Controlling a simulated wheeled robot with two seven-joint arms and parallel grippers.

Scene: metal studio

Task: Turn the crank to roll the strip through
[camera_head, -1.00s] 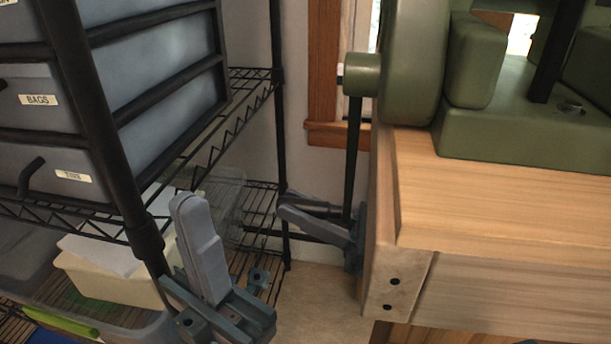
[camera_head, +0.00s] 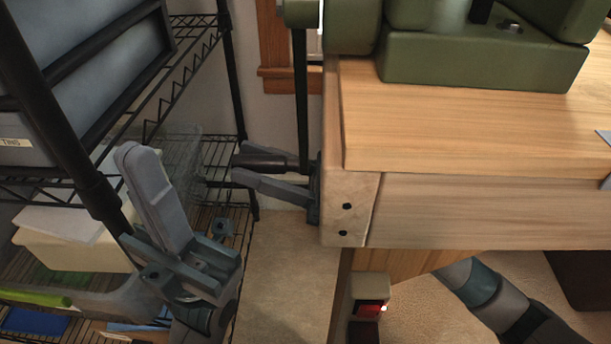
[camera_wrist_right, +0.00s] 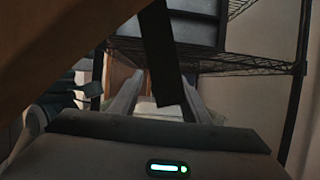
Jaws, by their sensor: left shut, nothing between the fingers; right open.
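The green rolling mill (camera_head: 480,62) stands on the wooden bench at the upper right. Its crank arm (camera_head: 301,105), a dark bar, hangs down past the bench's left end, with a dark handle (camera_head: 258,162) pointing left at its lower end. My right gripper (camera_head: 238,172) is open beside the handle, partly hidden by the bench end. In the right wrist view the crank arm (camera_wrist_right: 160,60) crosses in front of the open fingers (camera_wrist_right: 163,95); contact cannot be told. My left gripper (camera_head: 130,152) is shut and empty, pointing up beside the shelf. No strip can be made out.
A black wire shelf (camera_head: 215,185) with grey drawers (camera_head: 85,60) and tubs fills the left, close to my left gripper. The wooden bench (camera_head: 440,205) blocks the right. My right arm (camera_head: 490,300) passes under it. Floor shows between shelf and bench.

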